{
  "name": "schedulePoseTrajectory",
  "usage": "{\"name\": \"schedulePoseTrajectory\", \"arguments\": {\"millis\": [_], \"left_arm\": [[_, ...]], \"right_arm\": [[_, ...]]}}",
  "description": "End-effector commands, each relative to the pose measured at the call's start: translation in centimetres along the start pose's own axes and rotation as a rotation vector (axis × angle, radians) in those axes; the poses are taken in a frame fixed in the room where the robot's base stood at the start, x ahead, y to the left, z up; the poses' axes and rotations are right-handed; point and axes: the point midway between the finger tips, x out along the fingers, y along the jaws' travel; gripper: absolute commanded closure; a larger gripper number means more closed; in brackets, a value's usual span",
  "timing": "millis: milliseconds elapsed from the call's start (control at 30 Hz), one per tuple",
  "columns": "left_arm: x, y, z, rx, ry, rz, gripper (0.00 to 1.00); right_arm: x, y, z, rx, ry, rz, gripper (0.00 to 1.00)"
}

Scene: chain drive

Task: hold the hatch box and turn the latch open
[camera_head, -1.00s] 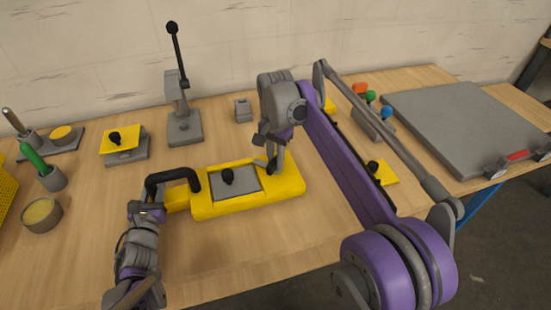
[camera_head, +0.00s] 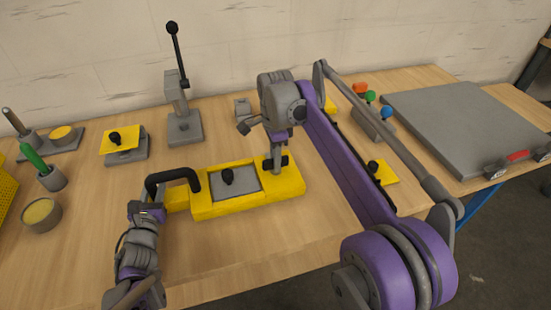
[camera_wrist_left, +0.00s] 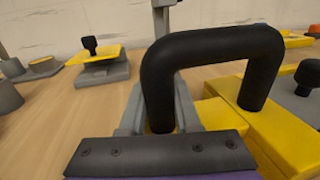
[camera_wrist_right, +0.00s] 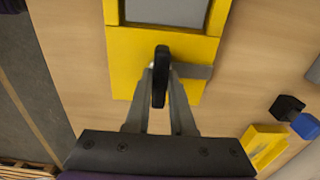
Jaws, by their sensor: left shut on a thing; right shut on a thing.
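The yellow hatch box (camera_head: 245,206) lies on the table, with a grey hatch panel (camera_head: 246,186) and black knob (camera_head: 227,176) on top. A black handle (camera_head: 172,176) stands at its left end. My left gripper (camera_head: 150,210) is shut on this handle; the left wrist view shows its fingers around one post of the handle (camera_wrist_left: 212,48). My right gripper (camera_head: 276,166) points down at the box's right end, shut on the latch. In the right wrist view the latch's black grip (camera_wrist_right: 160,76) is between the fingers, and its grey bar (camera_wrist_right: 196,71) extends right, clear of the panel.
A grey lever stand (camera_head: 184,122) and a yellow-topped block (camera_head: 121,142) stand behind the box. A cup with a green tool (camera_head: 52,179) and a round pot (camera_head: 41,214) are at left. A large grey plate (camera_head: 465,125) lies at right. The table in front of the box is clear.

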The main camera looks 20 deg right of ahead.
Motion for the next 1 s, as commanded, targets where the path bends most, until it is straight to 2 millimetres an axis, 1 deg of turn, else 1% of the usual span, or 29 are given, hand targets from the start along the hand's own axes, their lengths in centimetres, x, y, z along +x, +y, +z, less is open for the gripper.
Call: {"name": "schedulePoseTrajectory", "arguments": {"millis": [533,567,700,733,1000], "left_arm": [[-0.01,0.0,-0.01,0.0,0.0,0.0,1.0],[-0.01,0.0,-0.01,0.0,0.0,0.0,1.0],[-0.01,0.0,-0.01,0.0,0.0,0.0,1.0],[-0.01,0.0,-0.01,0.0,0.0,0.0,1.0],[-0.01,0.0,-0.01,0.0,0.0,0.0,1.0]], "right_arm": [[-0.03,0.0,-0.02,0.025,0.0,0.0,1.0],[-0.03,0.0,-0.02,0.025,0.0,0.0,0.74],[-0.02,0.0,-0.02,0.024,0.0,0.0,0.49],[-0.02,0.0,-0.02,0.024,0.0,0.0,0.47],[-0.05,0.0,-0.01,0.024,0.0,0.0,0.47]]}}
